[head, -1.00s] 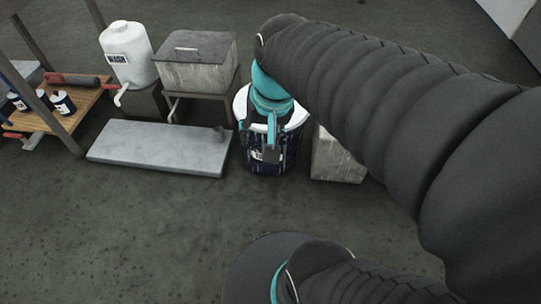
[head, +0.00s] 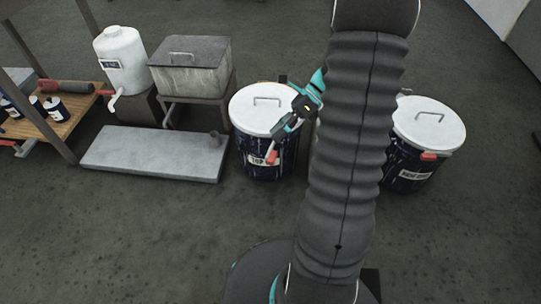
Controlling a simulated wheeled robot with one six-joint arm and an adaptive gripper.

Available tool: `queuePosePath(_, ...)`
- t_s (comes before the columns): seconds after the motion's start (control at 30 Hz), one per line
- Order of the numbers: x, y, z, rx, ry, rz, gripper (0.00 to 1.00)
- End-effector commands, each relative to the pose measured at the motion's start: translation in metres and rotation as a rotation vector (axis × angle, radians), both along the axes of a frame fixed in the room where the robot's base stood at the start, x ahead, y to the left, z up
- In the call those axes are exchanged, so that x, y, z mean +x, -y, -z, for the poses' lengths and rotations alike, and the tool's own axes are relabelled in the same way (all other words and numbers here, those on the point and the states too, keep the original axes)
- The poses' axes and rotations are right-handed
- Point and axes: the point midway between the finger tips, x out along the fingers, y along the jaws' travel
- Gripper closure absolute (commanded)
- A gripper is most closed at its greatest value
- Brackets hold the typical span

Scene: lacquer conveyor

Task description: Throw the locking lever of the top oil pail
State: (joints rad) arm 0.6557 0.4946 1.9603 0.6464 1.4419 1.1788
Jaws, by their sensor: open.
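The top oil pail (head: 250,143) is a dark drip-streaked drum with a white lid and a label reading "TOP". It stands upright on the floor left of my arm. Its locking lever (head: 271,158) has a red grip and hangs at the pail's front right, beside the label. My gripper (head: 277,142), dark with teal parts, reaches in from the upper right at the pail's right side. Its fingers are open just above the red grip. I cannot tell whether they touch the lever. My wrist hides part of the pail's right rim.
A second pail (head: 405,158) labelled "BASE", with a red-gripped lever (head: 429,156), stands right of my arm. A grey slab (head: 150,155) lies on the floor at left. Behind it are a lidded metal tank (head: 190,75) and a white jug (head: 122,55). The front left floor is clear.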

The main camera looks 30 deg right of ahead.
Motion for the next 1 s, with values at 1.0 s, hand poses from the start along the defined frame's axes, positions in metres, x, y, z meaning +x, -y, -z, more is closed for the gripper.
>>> queuePosePath(1.0,-0.004,0.126,0.186,0.76,-0.76,0.731,0.52)
